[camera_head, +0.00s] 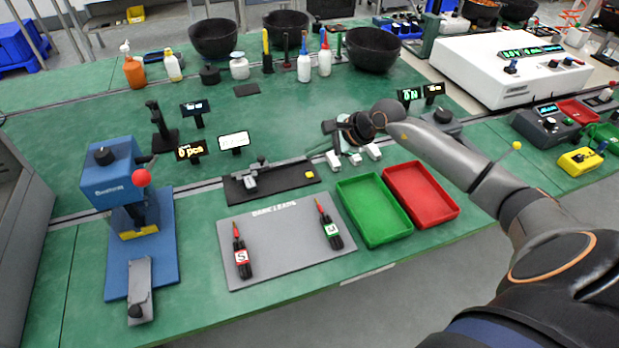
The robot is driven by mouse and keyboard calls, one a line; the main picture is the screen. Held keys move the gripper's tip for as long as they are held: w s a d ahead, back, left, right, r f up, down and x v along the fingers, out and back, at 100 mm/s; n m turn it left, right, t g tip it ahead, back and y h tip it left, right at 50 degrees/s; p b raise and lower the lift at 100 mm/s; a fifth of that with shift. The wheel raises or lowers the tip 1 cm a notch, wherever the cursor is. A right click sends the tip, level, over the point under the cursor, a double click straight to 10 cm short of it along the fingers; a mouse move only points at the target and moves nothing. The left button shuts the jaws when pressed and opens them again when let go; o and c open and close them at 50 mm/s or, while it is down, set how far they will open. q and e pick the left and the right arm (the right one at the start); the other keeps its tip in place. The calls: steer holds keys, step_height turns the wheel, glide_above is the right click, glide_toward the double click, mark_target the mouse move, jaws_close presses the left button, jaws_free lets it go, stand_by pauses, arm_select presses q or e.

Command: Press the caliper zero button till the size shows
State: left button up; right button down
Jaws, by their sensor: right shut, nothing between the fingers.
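The caliper seems to be the dark flat fixture (285,187) with a grey sliding piece, lying on the green bench. A small yellow button (309,174) sits at its right end; I take it for the zero button. My right gripper (331,128) is shut and empty, behind and a little right of the yellow button, apart from it. A small white display (234,141) stands behind the fixture; its text is too small to read. My left gripper is not in view.
Small white blocks (374,151) stand below my right gripper. A green tray (374,240) and a red tray (449,213) lie to the right. A grey mat (285,253) with two probes is in front. A blue press (112,190) stands left.

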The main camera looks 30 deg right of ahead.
mark_target(314, 177)
step_height(314, 177, down, 4)
steer(key=b, duration=0.2)
steer(key=shift+f+b, duration=0.15)
steer(key=shift+b, duration=0.2)
stand_by(1.1)
stand_by(0.5)
steer(key=shift+f, duration=0.1)
steer(key=shift+f+b, duration=0.15)
steer(key=shift+b, duration=0.15)
steer(key=shift+f, duration=0.15)
